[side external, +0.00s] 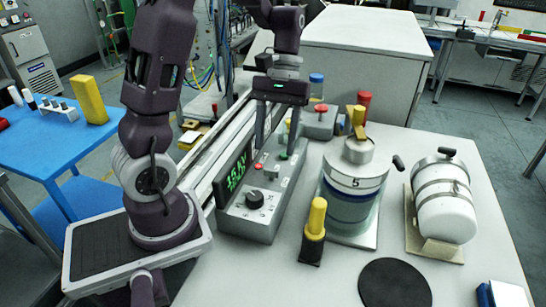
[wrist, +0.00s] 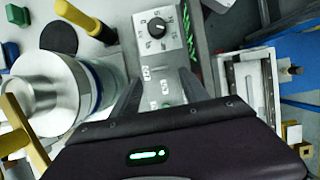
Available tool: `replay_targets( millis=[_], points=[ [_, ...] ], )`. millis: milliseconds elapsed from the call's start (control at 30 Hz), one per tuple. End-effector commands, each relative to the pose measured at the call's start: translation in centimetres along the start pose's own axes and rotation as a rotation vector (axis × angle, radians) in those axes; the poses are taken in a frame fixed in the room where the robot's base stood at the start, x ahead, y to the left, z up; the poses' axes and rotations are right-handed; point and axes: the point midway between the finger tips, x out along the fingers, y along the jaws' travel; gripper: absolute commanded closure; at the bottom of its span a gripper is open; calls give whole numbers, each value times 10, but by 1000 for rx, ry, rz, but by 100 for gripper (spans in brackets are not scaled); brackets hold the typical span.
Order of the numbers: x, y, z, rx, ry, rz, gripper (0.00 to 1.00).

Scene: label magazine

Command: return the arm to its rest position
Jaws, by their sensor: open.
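My gripper (side external: 274,143) is open and empty, with its two fingers pointing down over the back part of a grey control box. In the wrist view my gripper (wrist: 162,88) also shows spread fingers with nothing between them, above the control box's panel. The control box (side external: 250,222) has a lit green display (side external: 238,172) and a black knob (side external: 255,199). The knob also shows in the wrist view (wrist: 157,28). Whether the fingertips touch the box cannot be told.
A metal canister marked 5 (side external: 354,184) stands right of the box. Near it are a white cylinder on a cradle (side external: 444,205), a yellow-handled tool (side external: 315,225), a black round mat (side external: 394,284) and a red-button box (side external: 319,121). A metal rail (side external: 215,150) runs on the left.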

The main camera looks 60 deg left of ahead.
Motion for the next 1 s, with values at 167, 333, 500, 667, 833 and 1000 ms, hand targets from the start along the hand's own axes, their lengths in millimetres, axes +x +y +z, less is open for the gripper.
replay_targets(
  millis=[167, 333, 500, 667, 833, 1000],
  points=[
    [-19, 0, 0, 1, 0, -1, 47],
    [-20, 0, 0, 1, -1, -1, 47],
    [-26, 3, 10, 40, 34, 9, 47],
    [-47, 10, 77, 309, 274, 45, 47],
    [-45, 0, 144, 629, 593, 54, 47],
    [-35, -11, 170, 798, 794, 43, 47]
  ],
)
